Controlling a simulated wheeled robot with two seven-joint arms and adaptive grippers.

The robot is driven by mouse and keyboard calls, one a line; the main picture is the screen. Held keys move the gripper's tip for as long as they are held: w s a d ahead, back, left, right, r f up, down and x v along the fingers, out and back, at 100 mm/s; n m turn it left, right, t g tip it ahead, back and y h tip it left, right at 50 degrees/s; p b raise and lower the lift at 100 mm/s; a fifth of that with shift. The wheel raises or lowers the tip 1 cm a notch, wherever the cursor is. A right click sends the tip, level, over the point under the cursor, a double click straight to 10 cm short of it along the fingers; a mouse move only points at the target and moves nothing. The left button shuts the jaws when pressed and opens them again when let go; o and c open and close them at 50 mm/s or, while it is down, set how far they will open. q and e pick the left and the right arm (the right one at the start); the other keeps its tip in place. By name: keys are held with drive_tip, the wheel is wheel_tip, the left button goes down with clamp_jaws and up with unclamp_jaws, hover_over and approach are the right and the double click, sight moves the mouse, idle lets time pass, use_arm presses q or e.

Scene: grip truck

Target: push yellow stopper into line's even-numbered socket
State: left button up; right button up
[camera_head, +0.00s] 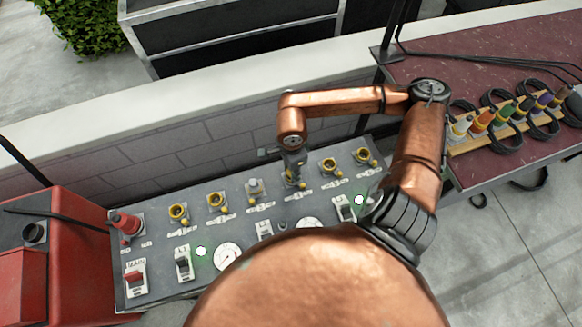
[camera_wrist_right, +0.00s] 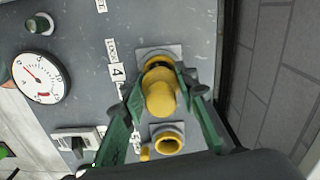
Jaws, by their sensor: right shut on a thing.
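The grey control panel (camera_head: 215,232) carries a row of yellow-ringed sockets, among them one at its right end (camera_head: 365,157). My right gripper (camera_head: 293,178) is over the middle of this row. In the right wrist view its green fingers (camera_wrist_right: 160,92) are shut on the yellow stopper (camera_wrist_right: 162,98). The stopper is at a socket (camera_wrist_right: 158,56) beside a label (camera_wrist_right: 117,72) reading 4; its front end is at the socket mouth, and I cannot tell how deep it sits. An open yellow socket (camera_wrist_right: 168,140) lies next to it. My left gripper is not in view.
Switches such as one marked switch (camera_head: 183,263) and gauges (camera_head: 228,255) line the panel's front. A red plug (camera_head: 125,223) stands at its left end, a grey-capped socket (camera_head: 254,187) left of my gripper. A brick wall (camera_head: 150,165) runs close behind. Coloured connectors sit in a rack (camera_head: 465,145) at right.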

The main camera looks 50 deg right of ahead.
drive_tip(key=shift+f, duration=0.4)
drive_tip(key=shift+r, duration=0.2)
drive_tip(key=shift+r+p, duration=0.85)
drive_tip(key=shift+r, duration=1.05)
drive_tip(key=shift+f, duration=0.1)
drive_tip(key=shift+f+b, duration=0.45)
drive_tip(key=shift+f, duration=0.2)
drive_tip(key=shift+f+b, duration=0.3)
drive_tip(key=shift+b, duration=0.1)
